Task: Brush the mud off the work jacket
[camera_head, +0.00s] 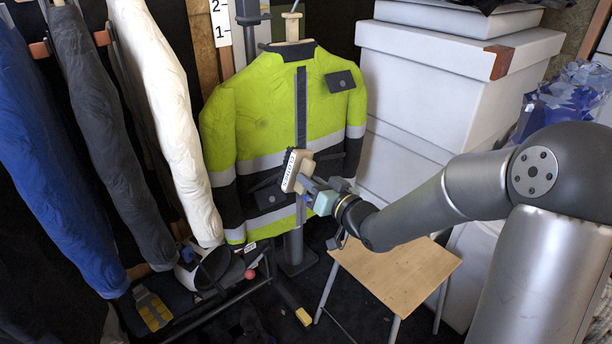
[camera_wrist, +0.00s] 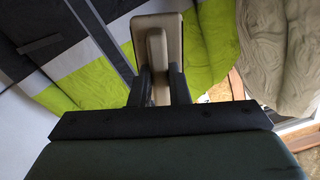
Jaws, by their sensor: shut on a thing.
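The work jacket (camera_head: 266,110) is yellow-green with grey and dark bands and hangs on a stand in the middle of the head view. Faint darker smudges show on its yellow upper part. My gripper (camera_head: 308,187) is in front of the jacket's lower middle, shut on a beige brush (camera_head: 292,170). The brush's dark bristles face the jacket; I cannot tell if they touch it. In the wrist view the brush (camera_wrist: 146,20) sits between the two dark fingers (camera_wrist: 158,88), with the jacket (camera_wrist: 215,50) behind it.
Blue, grey and white garments (camera_head: 165,110) hang at the left. White boxes (camera_head: 440,60) are stacked at the right behind my arm. A wooden stool (camera_head: 398,275) stands below the arm. A low rack (camera_head: 225,300) with small items is at the lower left.

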